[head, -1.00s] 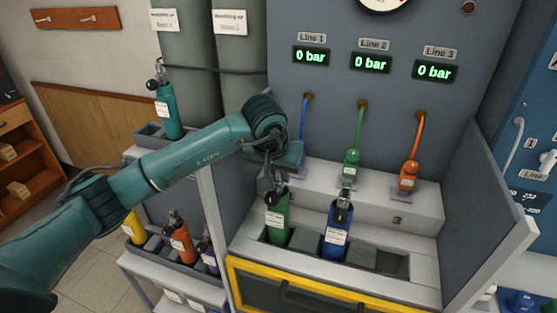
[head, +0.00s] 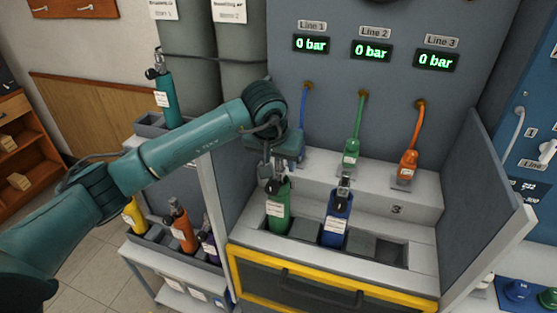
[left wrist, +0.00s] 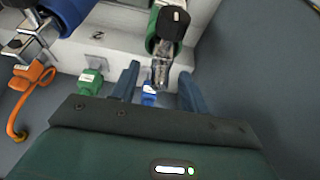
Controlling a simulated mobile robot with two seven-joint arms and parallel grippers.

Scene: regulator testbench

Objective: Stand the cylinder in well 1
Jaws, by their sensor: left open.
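A green cylinder (head: 278,212) with a dark valve stands upright in the leftmost well of the bench; its lower end is hidden inside. A blue cylinder (head: 337,220) stands in the well to its right. My left gripper (head: 268,178) is just above and behind the green cylinder's valve. In the left wrist view my left gripper (left wrist: 159,74) is open. Its two blue fingers lie on either side of the metal valve neck (left wrist: 161,66), with a gap visible. The green cylinder's top (left wrist: 153,38) shows beyond them. My right gripper is not in view.
Blue, green (head: 352,150) and orange (head: 407,165) hose connectors sit on the ledge behind the wells. The right well (head: 393,254) is empty. A side panel (head: 475,210) bounds the bench at right. A rack (head: 170,252) with yellow, orange and purple cylinders stands at left.

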